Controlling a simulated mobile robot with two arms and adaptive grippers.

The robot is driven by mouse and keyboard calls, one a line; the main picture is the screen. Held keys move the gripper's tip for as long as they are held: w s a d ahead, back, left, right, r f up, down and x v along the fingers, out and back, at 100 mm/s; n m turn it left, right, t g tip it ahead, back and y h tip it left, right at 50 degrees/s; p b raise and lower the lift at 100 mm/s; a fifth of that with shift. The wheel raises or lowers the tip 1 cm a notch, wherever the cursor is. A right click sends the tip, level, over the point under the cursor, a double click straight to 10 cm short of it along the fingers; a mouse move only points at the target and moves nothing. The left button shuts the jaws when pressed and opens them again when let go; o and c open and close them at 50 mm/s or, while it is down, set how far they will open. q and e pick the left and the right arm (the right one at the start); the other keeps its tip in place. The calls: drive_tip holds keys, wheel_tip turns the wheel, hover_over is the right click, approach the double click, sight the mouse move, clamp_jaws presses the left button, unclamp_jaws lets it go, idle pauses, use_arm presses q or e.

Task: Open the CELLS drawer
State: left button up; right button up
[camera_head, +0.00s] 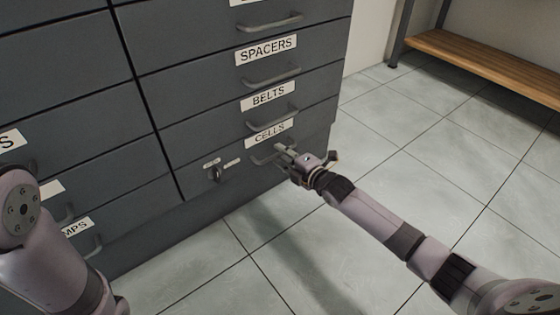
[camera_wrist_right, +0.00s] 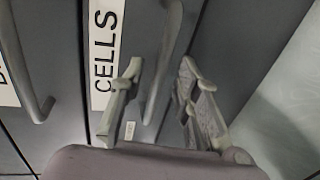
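The CELLS drawer (camera_head: 236,163) is the lowest labelled drawer in its column of the grey cabinet and looks shut. Its white CELLS label (camera_head: 270,133) is readable, also in the right wrist view (camera_wrist_right: 103,50). The drawer's grey bar handle (camera_head: 262,159) is partly covered by my right gripper (camera_head: 284,150). In the wrist view the handle (camera_wrist_right: 171,45) runs between the two spread fingers of the right gripper (camera_wrist_right: 160,78); I cannot tell whether they touch it. My left arm shows at lower left; its gripper is out of frame.
A small latch with a dark knob (camera_head: 215,173) is on the front, left of the handle. The BELTS drawer (camera_head: 210,130) and SPACERS drawer (camera_head: 200,88) above are shut. Tiled floor (camera_head: 400,150) in front is clear; a wooden bench (camera_head: 490,62) stands at upper right.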

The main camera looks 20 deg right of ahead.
drive_tip(key=shift+x, duration=0.8)
drive_tip(key=shift+c, duration=0.2)
clamp_jaws()
